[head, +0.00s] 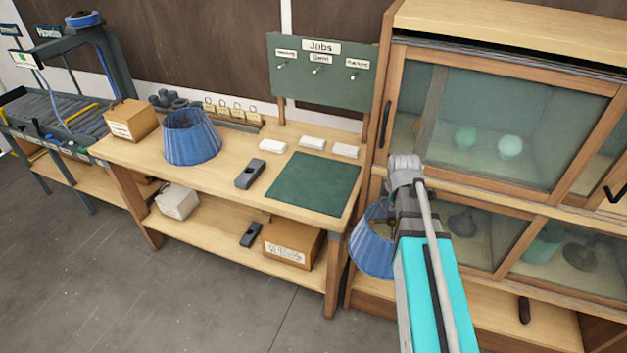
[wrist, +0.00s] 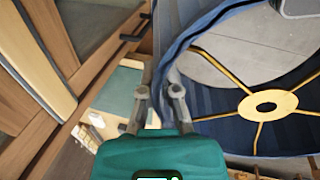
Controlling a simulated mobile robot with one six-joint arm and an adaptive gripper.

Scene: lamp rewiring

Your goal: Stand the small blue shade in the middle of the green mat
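The green mat (head: 314,183) lies flat and bare at the right end of the workbench. A blue shade (head: 372,243) hangs off the bench's right end, beside the cabinet, partly hidden behind my arm. In the wrist view this shade (wrist: 216,130) shows its open ring, with brass spokes and a hub. My gripper (wrist: 160,92) has its fingers either side of the shade's wall at the rim, shut on it. In the head view my arm hides the fingers. A second blue shade (head: 191,138) stands on the bench's left part; I cannot surely compare their sizes.
Several white cards or blocks (head: 312,143) lie behind the mat, and a dark tool (head: 250,174) lies left of it. The Jobs board (head: 322,68) stands at the bench's back. The glass-fronted cabinet (head: 490,120) is close on the right.

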